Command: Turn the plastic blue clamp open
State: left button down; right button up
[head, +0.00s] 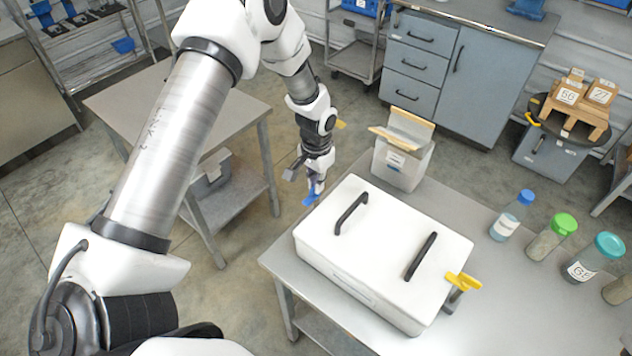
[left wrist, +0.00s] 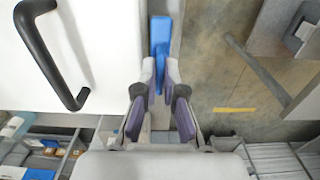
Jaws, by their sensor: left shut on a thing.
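The blue clamp (head: 310,200) is at the left side of the white lidded box (head: 385,230), near the table's edge. In the left wrist view the blue clamp (left wrist: 160,38) is a long bar pointing away from me, between the box and the floor beyond. My left gripper (head: 313,184) reaches down over it from behind. In the left wrist view the fingertips of my left gripper (left wrist: 160,78) are shut on the near part of the clamp, which is partly hidden between them. My right gripper is not in view.
The white lid has two black handles (head: 350,212), one close to my left gripper in the wrist view. A yellow clamp (head: 463,282) is on the box's right side. An open carton (head: 403,155) stands behind it. Several bottles (head: 512,215) stand at the right.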

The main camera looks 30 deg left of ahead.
pick_arm(q)
jog(key=shift+s+f, duration=0.15)
jog(key=c, duration=1.4)
grip_release()
jog(key=shift+o, duration=0.6)
jog(key=shift+w, duration=0.2)
notch_tip(320, 180, up, 12)
jog(key=shift+f, duration=0.1)
